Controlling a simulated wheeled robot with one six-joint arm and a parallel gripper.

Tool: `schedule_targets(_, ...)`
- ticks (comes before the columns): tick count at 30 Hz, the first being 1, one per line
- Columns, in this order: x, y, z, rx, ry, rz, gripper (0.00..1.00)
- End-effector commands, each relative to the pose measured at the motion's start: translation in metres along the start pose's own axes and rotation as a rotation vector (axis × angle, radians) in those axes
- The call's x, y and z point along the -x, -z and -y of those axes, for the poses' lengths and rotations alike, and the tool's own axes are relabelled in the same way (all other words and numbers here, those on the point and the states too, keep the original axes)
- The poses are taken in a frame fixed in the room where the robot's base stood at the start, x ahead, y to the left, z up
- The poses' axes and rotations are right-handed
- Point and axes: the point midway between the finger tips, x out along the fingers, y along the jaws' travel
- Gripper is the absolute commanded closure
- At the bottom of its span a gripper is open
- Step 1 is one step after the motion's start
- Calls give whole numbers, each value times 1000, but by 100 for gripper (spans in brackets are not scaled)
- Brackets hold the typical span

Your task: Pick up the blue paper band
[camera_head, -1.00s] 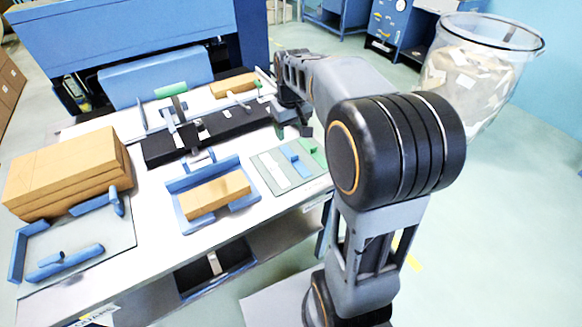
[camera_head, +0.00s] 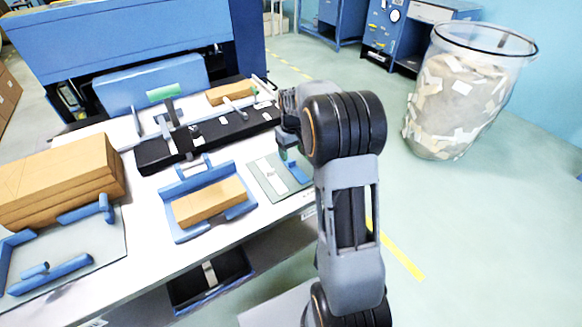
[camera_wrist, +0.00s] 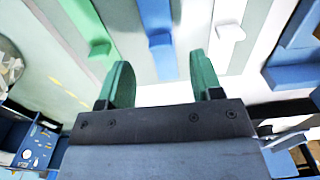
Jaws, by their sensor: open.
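The blue paper band (camera_head: 299,174) lies on a grey-green mat (camera_head: 257,182) at the right end of the table, partly hidden by my arm. In the wrist view the blue band (camera_wrist: 155,18) has a small raised tab and lies ahead, between the lines of my two fingers. A white band (camera_head: 272,172) lies beside it, and also shows in the wrist view (camera_wrist: 228,14). A green band (camera_wrist: 82,18) lies on its other side there. My gripper (camera_wrist: 160,82) is open and empty, its green-padded fingers apart. In the head view my gripper (camera_head: 288,150) hangs over the mat.
A blue tray (camera_head: 180,232) holding a brown block (camera_head: 208,201) stands left of the mat. A long black fixture (camera_head: 220,128) lies behind. Stacked brown paper (camera_head: 65,175) is at far left. A clear bin (camera_head: 465,95) of scraps stands on the floor at right.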

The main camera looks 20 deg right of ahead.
Motion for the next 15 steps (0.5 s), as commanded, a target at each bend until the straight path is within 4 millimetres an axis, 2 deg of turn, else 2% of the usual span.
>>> schedule_targets(9,-38,2,0,0,1,2,40)
schedule_targets(15,-51,2,0,0,0,0,40)
